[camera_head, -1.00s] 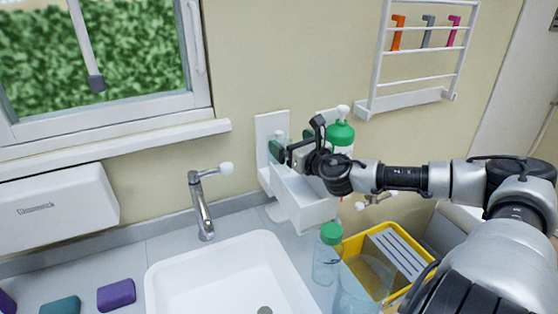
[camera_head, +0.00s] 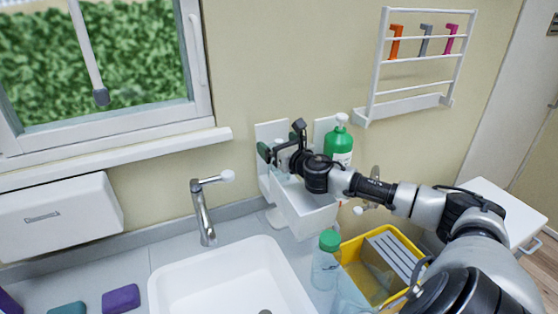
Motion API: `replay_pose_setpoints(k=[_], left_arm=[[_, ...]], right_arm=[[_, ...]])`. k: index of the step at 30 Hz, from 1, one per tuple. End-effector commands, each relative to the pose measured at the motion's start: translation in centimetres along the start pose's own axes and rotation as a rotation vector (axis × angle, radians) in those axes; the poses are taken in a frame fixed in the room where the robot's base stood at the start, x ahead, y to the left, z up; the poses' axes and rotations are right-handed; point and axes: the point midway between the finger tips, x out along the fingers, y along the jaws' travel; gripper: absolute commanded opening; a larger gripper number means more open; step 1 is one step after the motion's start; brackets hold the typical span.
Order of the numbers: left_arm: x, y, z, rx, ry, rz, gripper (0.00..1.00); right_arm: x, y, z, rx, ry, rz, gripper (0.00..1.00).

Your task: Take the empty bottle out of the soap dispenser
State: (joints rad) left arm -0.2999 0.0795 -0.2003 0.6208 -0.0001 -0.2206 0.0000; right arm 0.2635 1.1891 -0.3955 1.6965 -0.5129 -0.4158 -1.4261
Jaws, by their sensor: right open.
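The white soap dispenser (camera_head: 308,220) is on the wall to the right of the tap, its top open. A clear, pale teal bottle (camera_head: 282,174) shows partly inside it, mostly hidden by my right gripper. My right gripper (camera_head: 268,153) is open at the top of the dispenser, close to this bottle; I cannot tell whether its fingers touch it. A green bottle (camera_head: 338,146) with a white pump and a label stands upright just right of the gripper, by a second white back plate. My left gripper is out of view.
A clear bottle with a green cap (camera_head: 329,242) stands on the counter, beside a yellow tray (camera_head: 350,246). The white sink (camera_head: 215,275) and tap (camera_head: 203,212) are left of it. A white wall rack (camera_head: 415,102) hangs above right.

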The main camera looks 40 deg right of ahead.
Motion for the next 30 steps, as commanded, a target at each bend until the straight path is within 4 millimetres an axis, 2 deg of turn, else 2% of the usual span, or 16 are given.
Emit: replay_pose_setpoints(k=[4, 5, 18, 26, 30], left_arm=[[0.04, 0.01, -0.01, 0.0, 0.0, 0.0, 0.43], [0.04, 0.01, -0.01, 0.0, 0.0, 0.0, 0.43], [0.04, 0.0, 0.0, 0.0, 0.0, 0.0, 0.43], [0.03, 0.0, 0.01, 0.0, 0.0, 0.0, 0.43], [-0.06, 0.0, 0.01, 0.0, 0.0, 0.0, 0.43]], right_arm=[[-0.02, 0.0, -0.04, 0.0, 0.0, 0.0, 0.98], [-0.02, 0.0, -0.04, 0.0, 0.0, 0.0, 0.95], [-0.04, -0.01, -0.02, 0.001, 0.0, 0.0, 0.28], [-0.03, -0.01, 0.1, 0.0, -0.001, 0.0, 0.26], [-0.01, 0.0, 0.86, 0.0, -0.002, 0.001, 0.26]])
